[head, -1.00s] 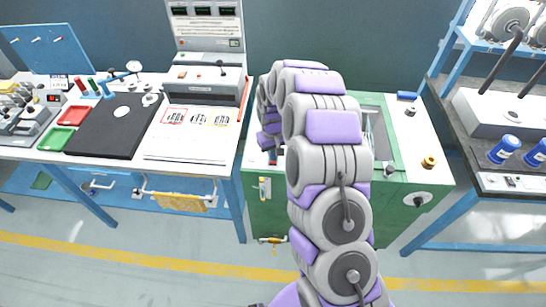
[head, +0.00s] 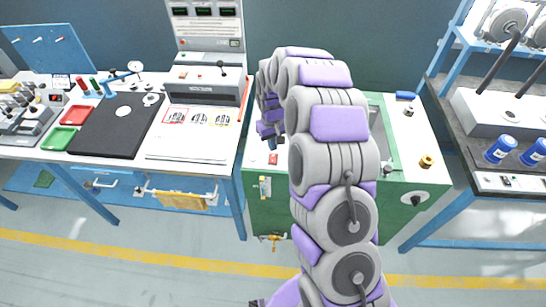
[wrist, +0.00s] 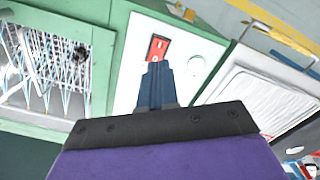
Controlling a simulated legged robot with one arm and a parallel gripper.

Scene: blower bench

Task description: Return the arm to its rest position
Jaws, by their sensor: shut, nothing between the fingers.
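My arm rises from the bottom of the head view and bends over the green cabinet (head: 409,210). My gripper (wrist: 155,75) shows in the wrist view with its dark blue fingers together and nothing between them. The fingertips appear over the cabinet's white top, close to a red switch (wrist: 158,47); whether they touch it I cannot tell. In the head view the gripper is small beside the arm, near the left part of the cabinet top.
A bench on the left holds a black mat (head: 110,140), red and green trays and a gauge unit (head: 208,85). A bench on the right bears blue containers (head: 500,149). A mesh-lined opening (wrist: 50,65) lies left of the gripper in the wrist view.

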